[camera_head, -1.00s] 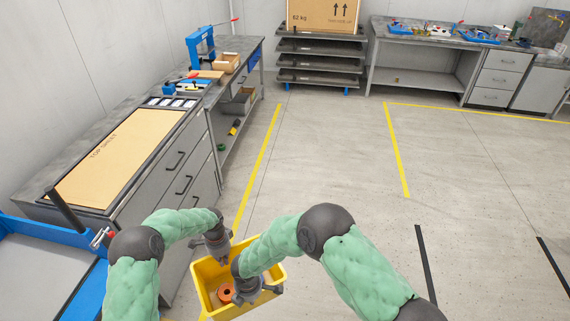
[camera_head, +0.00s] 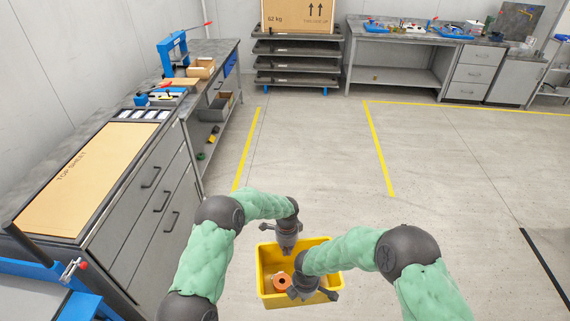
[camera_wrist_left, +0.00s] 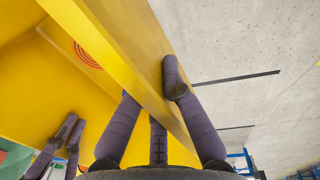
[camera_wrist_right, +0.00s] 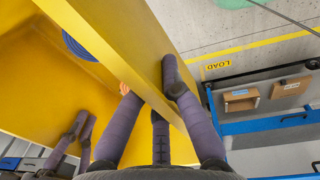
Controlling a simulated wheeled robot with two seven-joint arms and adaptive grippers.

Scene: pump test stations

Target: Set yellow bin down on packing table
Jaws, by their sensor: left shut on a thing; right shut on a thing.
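The yellow bin (camera_head: 335,257) hangs above the floor in front of me at the bottom of the head view. An orange ring-shaped part (camera_head: 282,282) lies inside it. My left gripper (camera_head: 287,248) is shut on the bin's far wall; the left wrist view shows that yellow wall (camera_wrist_left: 120,50) between its fingers. My right gripper (camera_head: 312,290) is shut on the near wall, which also shows in the right wrist view (camera_wrist_right: 120,45). A grey workbench (camera_head: 165,205) with drawers stands at the left. No label shows which table is the packing table.
A tan top sheet (camera_head: 85,180) covers the left bench's near part; trays, a blue press (camera_head: 173,50) and a box stand farther back. A blue-framed stand (camera_head: 60,290) is at the near left. A rack (camera_head: 297,65) and another bench (camera_head: 400,45) stand behind. The floor between is clear.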

